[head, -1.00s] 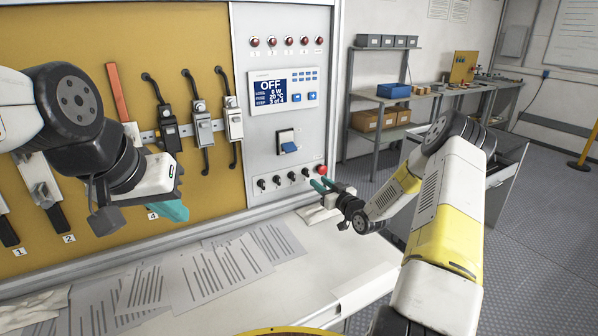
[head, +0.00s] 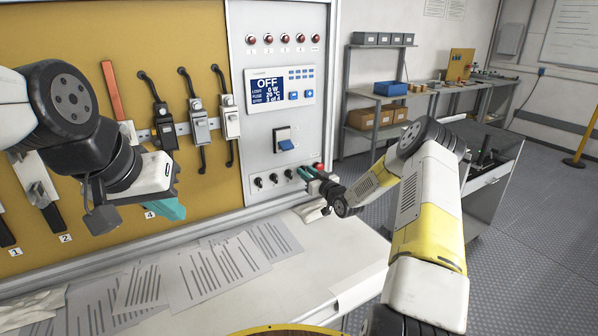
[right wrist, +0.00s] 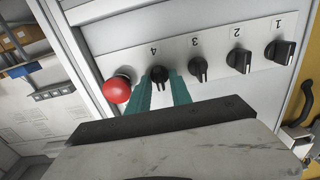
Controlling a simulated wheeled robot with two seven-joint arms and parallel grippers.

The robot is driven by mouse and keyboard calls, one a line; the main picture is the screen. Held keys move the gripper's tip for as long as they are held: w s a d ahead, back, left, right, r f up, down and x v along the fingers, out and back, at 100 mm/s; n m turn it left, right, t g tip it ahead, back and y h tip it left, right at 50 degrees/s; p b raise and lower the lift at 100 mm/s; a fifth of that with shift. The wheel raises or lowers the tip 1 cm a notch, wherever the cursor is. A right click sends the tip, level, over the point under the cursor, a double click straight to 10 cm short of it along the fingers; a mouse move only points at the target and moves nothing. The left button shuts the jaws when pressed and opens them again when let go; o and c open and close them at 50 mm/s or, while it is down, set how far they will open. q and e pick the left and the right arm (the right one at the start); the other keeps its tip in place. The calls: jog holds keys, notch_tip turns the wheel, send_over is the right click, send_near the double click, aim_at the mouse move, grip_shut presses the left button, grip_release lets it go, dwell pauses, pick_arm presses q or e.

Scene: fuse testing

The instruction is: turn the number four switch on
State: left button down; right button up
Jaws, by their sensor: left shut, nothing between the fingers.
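The number four switch (right wrist: 158,74) is a black rotary knob on the light panel, between the red button and the number three switch (right wrist: 198,70). My right gripper (right wrist: 163,88) has its teal fingers apart, one on each side of the number four switch. Small gaps seem to show between fingers and knob; contact is unclear. In the head view my right gripper (head: 304,173) is at the right end of the knob row and mostly hides that switch. My left gripper (head: 172,209) is shut and empty in front of the yellow board.
The red button (right wrist: 117,90) sits close beside the right gripper's finger. The number two (right wrist: 239,61) and number one (right wrist: 281,52) switches continue the row. The display (head: 266,90) reads OFF. Papers (head: 215,272) lie on the white bench below.

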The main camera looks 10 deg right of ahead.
grip_shut()
jog(key=m, duration=1.1)
jog(key=shift+d+f+m, duration=0.15)
jog(key=shift+m, duration=0.45)
jog(key=o, duration=0.7)
grip_release()
jog(key=shift+c, duration=0.2)
jog(key=v, duration=0.7)
jog(key=shift+s+d, duration=0.15)
jog(key=shift+s, duration=0.2)
